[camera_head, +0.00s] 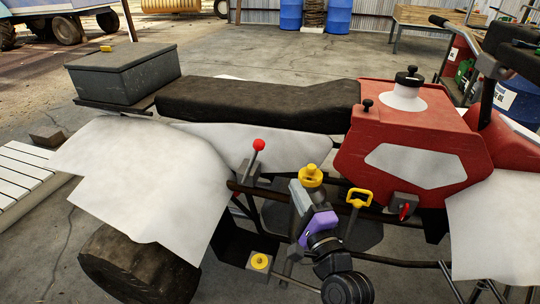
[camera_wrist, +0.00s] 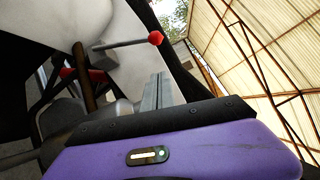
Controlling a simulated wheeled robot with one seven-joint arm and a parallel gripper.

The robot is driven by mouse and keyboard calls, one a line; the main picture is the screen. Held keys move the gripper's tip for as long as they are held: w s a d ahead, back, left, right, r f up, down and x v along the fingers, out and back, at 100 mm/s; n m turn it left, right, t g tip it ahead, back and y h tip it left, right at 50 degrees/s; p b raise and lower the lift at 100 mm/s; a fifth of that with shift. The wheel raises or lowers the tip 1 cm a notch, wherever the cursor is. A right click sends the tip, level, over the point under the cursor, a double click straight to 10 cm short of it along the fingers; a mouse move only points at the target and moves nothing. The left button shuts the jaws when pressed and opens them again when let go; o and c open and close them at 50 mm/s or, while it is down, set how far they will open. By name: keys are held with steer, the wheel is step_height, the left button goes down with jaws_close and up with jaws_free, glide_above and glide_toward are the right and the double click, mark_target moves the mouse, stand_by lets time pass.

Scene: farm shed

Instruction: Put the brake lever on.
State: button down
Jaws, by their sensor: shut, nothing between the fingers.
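A lever with a red ball knob (camera_head: 258,145), which I take to be the brake lever, stands on the quad bike's side below the seat. It is nearly upright, its top leaning slightly right. It also shows in the wrist view as a thin rod ending in a red knob (camera_wrist: 155,38). My gripper (camera_head: 297,188), with a purple housing, is to the right of the lever and lower than its knob. Its grey fingers (camera_wrist: 157,90) are together and empty. In the wrist view a gap shows between fingertips and knob. No contact with the lever is visible.
A yellow cap (camera_head: 311,175) is close to my fingers. A yellow T-handle (camera_head: 358,195) and a small red tap lever (camera_head: 404,211) are to the right. The red tank (camera_head: 405,130), black seat (camera_head: 260,103) and white rear fender (camera_head: 140,180) surround the area.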

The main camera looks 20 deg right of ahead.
steer(key=w+a+r+p, duration=0.2)
steer(key=w+p, duration=0.5)
steer(key=w, duration=0.5)
steer(key=shift+a+r, duration=0.2)
steer(key=shift+a, duration=0.1)
steer(key=shift+r, duration=0.15)
